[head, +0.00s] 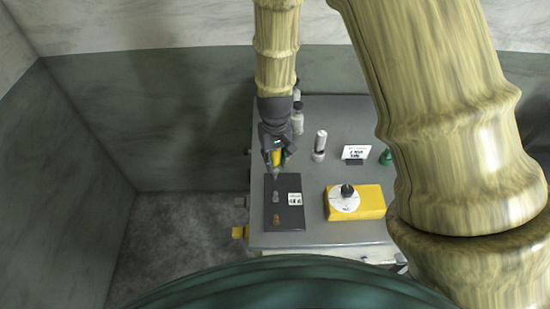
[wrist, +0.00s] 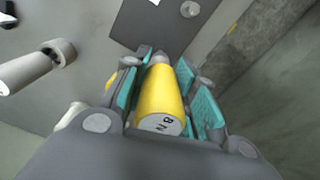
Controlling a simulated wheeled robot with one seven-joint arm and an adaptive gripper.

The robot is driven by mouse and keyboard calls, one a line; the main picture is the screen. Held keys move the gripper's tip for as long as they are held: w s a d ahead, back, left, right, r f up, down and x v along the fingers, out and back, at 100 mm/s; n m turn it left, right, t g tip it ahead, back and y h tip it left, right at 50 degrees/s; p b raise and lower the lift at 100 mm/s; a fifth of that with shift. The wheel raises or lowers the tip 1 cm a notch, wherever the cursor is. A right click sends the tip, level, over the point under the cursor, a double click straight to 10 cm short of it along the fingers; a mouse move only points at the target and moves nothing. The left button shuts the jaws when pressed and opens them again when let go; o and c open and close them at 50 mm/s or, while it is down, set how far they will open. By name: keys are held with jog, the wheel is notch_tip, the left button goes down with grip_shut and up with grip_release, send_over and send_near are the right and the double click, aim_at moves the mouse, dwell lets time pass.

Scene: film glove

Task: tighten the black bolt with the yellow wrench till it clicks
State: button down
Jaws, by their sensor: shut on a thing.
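My gripper (head: 274,157) is shut on the yellow wrench (head: 277,158) above the left part of the table, behind the dark mat. In the wrist view the teal-padded fingers (wrist: 165,85) sit on either side of the wrench's thick yellow handle (wrist: 161,98), whose round end is marked "8 N". A small grey tip shows beyond the handle; the rest is hidden. The black bolt (head: 347,190) stands upright on a white dial (head: 345,203) on a yellow block (head: 371,202), to the right and apart from my gripper.
A silver-white cylinder (head: 319,147), a white sign (head: 356,152) and a green object (head: 386,157) stand behind the block. Grey table (head: 318,237) shows bare between mat and block.

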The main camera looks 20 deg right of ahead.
jog(key=shift+f, duration=0.8)
dwell(0.9)
jog(key=shift+m, duration=0.3)
jog(key=m+p, duration=0.1)
jog(key=m, duration=0.2)
jog(key=shift+r, duration=0.1)
jog(key=m+p, duration=0.2)
jog(key=m, duration=0.8)
jog(key=shift+p, duration=0.4)
